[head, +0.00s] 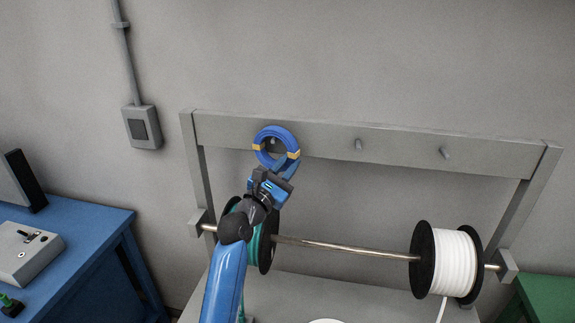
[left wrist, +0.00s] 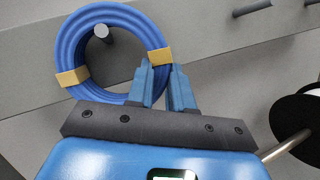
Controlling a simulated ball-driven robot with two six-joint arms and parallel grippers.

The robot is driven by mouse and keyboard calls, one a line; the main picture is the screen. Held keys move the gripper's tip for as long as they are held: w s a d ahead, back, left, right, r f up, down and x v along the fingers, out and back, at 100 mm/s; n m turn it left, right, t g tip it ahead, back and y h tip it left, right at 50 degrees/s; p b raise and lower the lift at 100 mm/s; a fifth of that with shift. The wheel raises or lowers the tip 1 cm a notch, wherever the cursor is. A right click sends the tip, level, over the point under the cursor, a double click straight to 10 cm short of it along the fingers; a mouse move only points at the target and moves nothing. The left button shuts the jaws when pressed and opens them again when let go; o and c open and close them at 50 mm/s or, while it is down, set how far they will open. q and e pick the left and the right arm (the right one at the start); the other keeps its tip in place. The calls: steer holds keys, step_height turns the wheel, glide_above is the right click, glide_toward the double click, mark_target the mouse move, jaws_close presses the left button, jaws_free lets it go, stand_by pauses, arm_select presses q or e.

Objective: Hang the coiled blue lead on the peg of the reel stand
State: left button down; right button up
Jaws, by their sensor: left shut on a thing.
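The coiled blue lead (head: 288,138) is a ring with yellow ties, held upright against the stand's top rail (head: 330,138) at the left. In the left wrist view the coil (left wrist: 69,42) has a grey peg (left wrist: 102,32) showing inside its opening, near the top; I cannot tell how far the peg passes through. My left gripper (head: 284,166) is shut on the coil's lower right part; its blue fingers also show in the left wrist view (left wrist: 165,80). My right gripper is not in view.
Two bare pegs, a middle one (head: 358,145) and a right one (head: 445,153), stick out of the rail. Below, a rod (head: 340,247) carries a green reel (head: 266,245) and a white reel (head: 455,262). A blue bench (head: 85,225) stands at the left.

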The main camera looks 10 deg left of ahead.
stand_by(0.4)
arm_select(q)
steer(key=c, duration=0.9)
jaws_free()
